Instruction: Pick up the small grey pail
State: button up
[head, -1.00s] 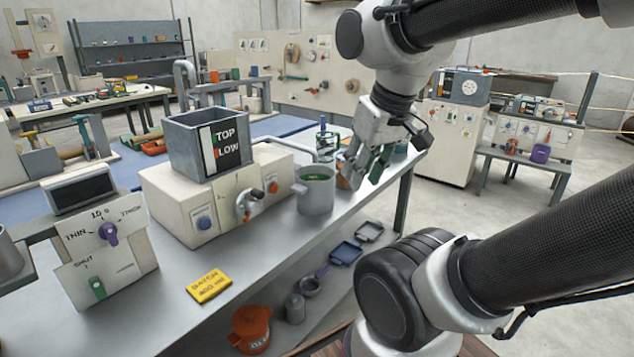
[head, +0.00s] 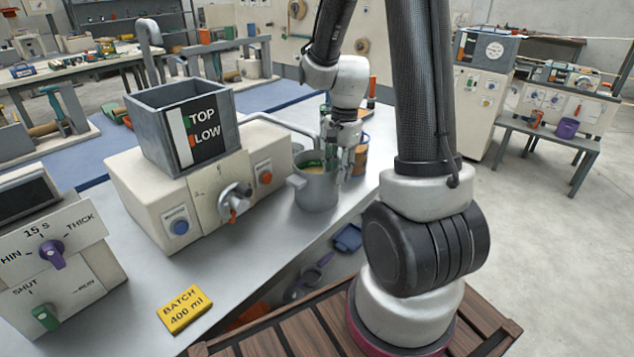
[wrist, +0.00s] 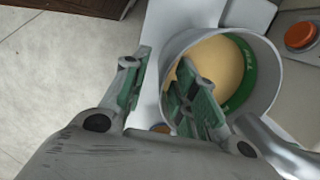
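The small grey pail (head: 318,194) stands upright on the grey bench, in front of the cream machine. It has a side handle at its left and holds something tan, with a green lettered band on its inner wall. In the wrist view the pail (wrist: 272,82) opens toward the camera. My gripper (head: 339,160) is at the pail's right-hand side, pointing down. In the wrist view my gripper (wrist: 160,75) is open: one finger is outside the wall, the other over or inside the mouth. I cannot tell whether either finger touches the wall.
The cream machine (head: 150,199) with a grey hopper (head: 170,137) stands left of the pail. An orange container (head: 361,157) is close behind my gripper. A yellow batch card (head: 186,310) lies at the front. The bench's front edge runs close to the pail.

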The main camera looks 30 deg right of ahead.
aim_at(330, 206)
jog(key=f, duration=0.4)
jog(key=a+f, duration=0.1)
jog(key=f, duration=0.1)
jog(key=shift+w+f, duration=0.2)
jog(key=shift+f, duration=0.1)
grip_shut()
